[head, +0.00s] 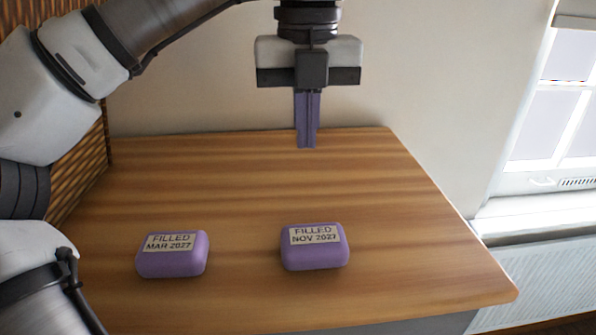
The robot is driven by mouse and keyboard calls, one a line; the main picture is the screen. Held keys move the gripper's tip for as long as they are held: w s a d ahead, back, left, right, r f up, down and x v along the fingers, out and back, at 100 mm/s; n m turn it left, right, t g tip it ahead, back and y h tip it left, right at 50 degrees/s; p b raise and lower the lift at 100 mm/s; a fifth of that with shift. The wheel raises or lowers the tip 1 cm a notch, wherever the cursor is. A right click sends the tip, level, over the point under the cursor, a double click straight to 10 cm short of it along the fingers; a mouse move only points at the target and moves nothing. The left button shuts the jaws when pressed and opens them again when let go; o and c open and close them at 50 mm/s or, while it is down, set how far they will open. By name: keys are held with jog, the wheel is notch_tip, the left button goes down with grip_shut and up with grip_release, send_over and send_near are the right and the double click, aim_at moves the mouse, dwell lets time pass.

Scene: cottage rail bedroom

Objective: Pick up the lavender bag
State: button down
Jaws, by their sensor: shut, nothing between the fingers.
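Two lavender bags lie on a wooden tabletop in the head view. The left lavender bag (172,260) has a label reading "FILLED MAR 2027". The right lavender bag (315,254) has a label reading "FILLED NOV 2027". Both are small, rounded and purple, and they lie apart from each other. My gripper (307,146) points down above the back part of the tabletop, farther back than both bags. Its fingers are together and empty. It touches neither bag.
The wooden tabletop (420,240) is bare around and between the bags. A wall stands right behind it. A woven panel (85,170) rises at its left edge. A window (550,120) and a white radiator (540,275) are to the right.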

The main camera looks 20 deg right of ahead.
aim_at(317, 252)
jog(key=f, duration=0.3)
jog(key=f+b, duration=0.1)
jog(key=f, duration=0.2)
jog(key=f+b, duration=0.1)
jog(key=f, duration=0.2)
jog(key=shift+s+f, duration=0.2)
jog(key=shift+s, duration=0.05)
jog(key=s, duration=0.1)
jog(key=s+p, duration=0.1)
jog(key=s, duration=0.1)
jog(key=shift+a, duration=0.4)
jog(key=shift+s+a+f, duration=0.15)
jog(key=shift+s, duration=0.25)
jog(key=s, duration=0.2)
jog(key=s+a+b, duration=0.1)
jog(key=s, duration=0.1)
jog(key=s+a, duration=0.1)
jog(key=s, duration=0.1)
jog(key=shift+s+b, duration=0.3)
jog(key=shift+s, duration=0.05)
